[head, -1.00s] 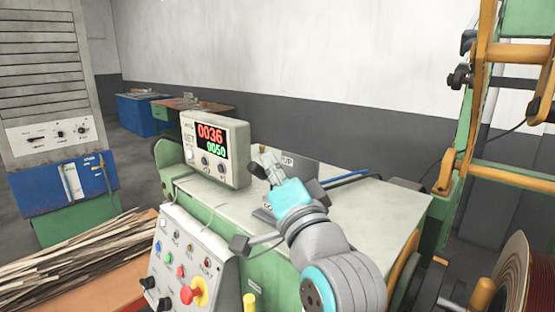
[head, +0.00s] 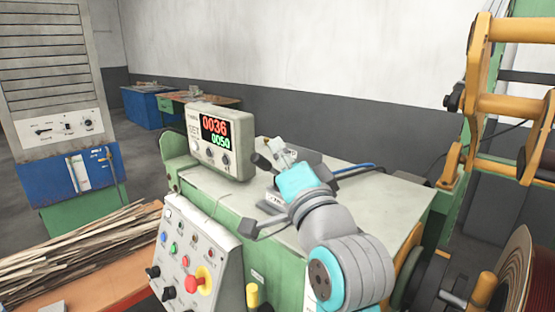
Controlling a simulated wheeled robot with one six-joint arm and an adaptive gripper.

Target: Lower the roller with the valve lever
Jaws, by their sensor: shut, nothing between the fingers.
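My gripper (head: 281,151) is over the flat top of the green machine (head: 375,199), with its fingers together and empty. A dark knob (head: 261,162), which looks like the end of the valve lever, lies just left of the fingers. Whether they touch it I cannot tell. The rest of the valve is largely hidden behind my gripper and wrist. A grey plate (head: 313,157) stands behind the fingers. Yellow rollers (head: 518,104) sit in the frame at the right; I cannot tell which one the lever moves.
A counter box (head: 220,141) showing 0036 and 0050 stands left of my gripper. A sloped control panel (head: 190,262) with buttons and a red knob is at the front. A blue hose (head: 355,170) runs along the top. A wire spool (head: 517,285) is at lower right.

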